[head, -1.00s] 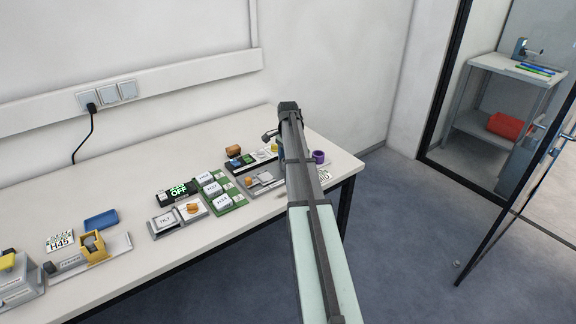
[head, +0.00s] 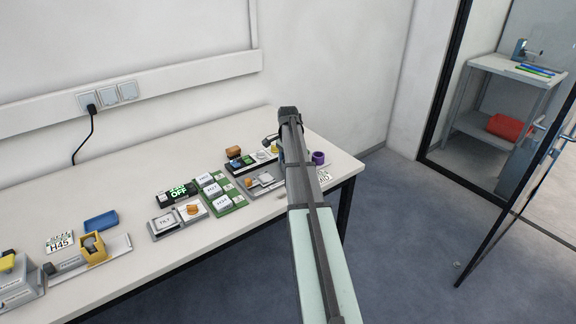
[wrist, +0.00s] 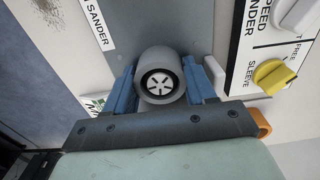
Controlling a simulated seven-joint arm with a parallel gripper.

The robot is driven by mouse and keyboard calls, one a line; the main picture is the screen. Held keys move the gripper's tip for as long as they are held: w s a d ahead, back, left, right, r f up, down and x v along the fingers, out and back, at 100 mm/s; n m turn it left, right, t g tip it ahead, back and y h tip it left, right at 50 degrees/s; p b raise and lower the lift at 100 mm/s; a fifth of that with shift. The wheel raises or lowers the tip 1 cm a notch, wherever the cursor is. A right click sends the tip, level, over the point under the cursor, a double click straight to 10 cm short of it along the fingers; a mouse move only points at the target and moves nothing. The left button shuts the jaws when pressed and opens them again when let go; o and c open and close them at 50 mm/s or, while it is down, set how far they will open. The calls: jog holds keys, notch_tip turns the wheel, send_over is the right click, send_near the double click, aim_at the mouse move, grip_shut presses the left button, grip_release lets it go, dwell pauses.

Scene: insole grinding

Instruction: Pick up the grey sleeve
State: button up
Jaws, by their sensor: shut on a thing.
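In the head view my arm covers the gripper and the sleeve at the right end of the table.
A panel with a yellow knob (wrist: 274,76) marked "SLEEVE" and "FREE" is close to the right of the fingers. A purple ring (head: 318,158) sits near the right end of the table (head: 130,180). Several button boxes (head: 213,191) stand to the left of my arm.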

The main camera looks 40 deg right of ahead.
notch_tip(320, 180, up, 9)
jog(key=shift+f, duration=0.15)
jog(key=shift+d+r, duration=0.1)
jog(key=shift+r, duration=0.25)
jog(key=shift+s+d+r, duration=0.15)
jog(key=shift+d, duration=0.05)
jog(key=shift+m, duration=0.4)
jog(key=d, duration=0.2)
jog(key=d+f, duration=0.1)
jog(key=d, duration=0.1)
jog(key=d+f, duration=0.1)
jog(key=d, duration=0.1)
jog(key=shift+w+d+f, duration=0.2)
jog(key=shift+w+d, duration=0.15)
jog(key=shift+d, duration=0.05)
jog(key=w+d, duration=0.1)
jog(key=d, duration=0.1)
jog(key=w+d+f, duration=0.1)
jog(key=w+d, duration=0.3)
jog(key=shift+w+d+f, duration=0.2)
jog(key=shift+f, duration=0.15)
jog(key=shift+s+a+f+n, duration=0.15)
jog(key=shift+n, duration=0.25)
jog(key=shift+f, duration=2.05)
jog(key=shift+f, duration=0.9)
